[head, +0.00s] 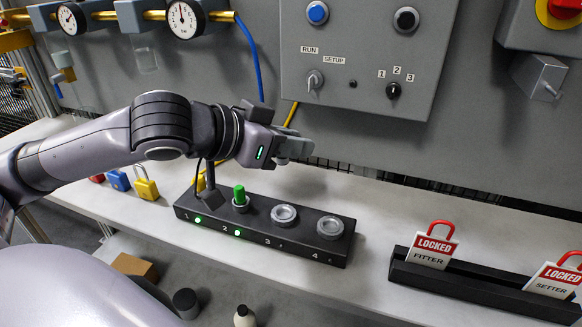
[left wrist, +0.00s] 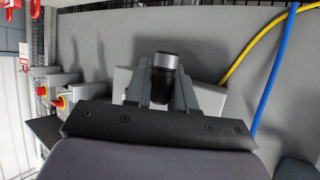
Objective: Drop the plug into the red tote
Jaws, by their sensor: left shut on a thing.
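My left gripper (head: 296,148) is above the back of the bench, over the far side of a black numbered block (head: 300,250). In the left wrist view its fingers (left wrist: 160,92) are shut on a short cylinder, black with a silver end, which I take as the plug (left wrist: 162,66). The block has a green peg (head: 240,194) in position 2 and grey ring sockets at 3 and 4. No red tote can be made out in either view.
A grey control panel (head: 360,50) stands behind the bench. A black rack (head: 480,286) with red-and-white locked tags is at right. Padlocks (head: 146,187) lie at left. Below the front edge are a cardboard box (head: 134,267) and small cylinders (head: 186,302).

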